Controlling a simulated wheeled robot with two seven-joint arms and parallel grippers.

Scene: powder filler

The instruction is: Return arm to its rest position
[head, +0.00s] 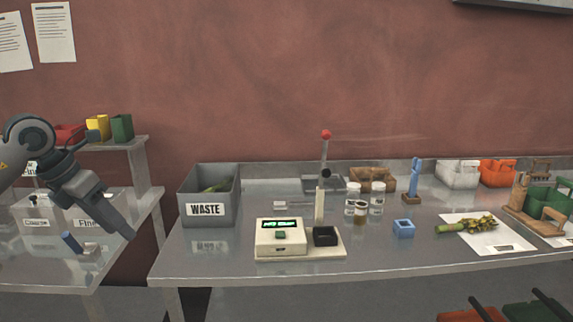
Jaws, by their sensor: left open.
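My left gripper (124,228) is at the left, with its arm coming in from the left edge. It points down and to the right, in front of the side table and the gap beside the main table. Nothing shows held in it, and it is apart from the waste bin. The powder filler (281,237), a cream unit with a lit green display, stands on the main table. It has a lever with a red knob (326,134) standing nearly upright and a black cup (325,236) at its base. My right gripper is not in the picture.
A grey waste bin (208,209) stands at the main table's left end. The side table (50,272) carries labelled bins and a raised shelf. The front middle is clear.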

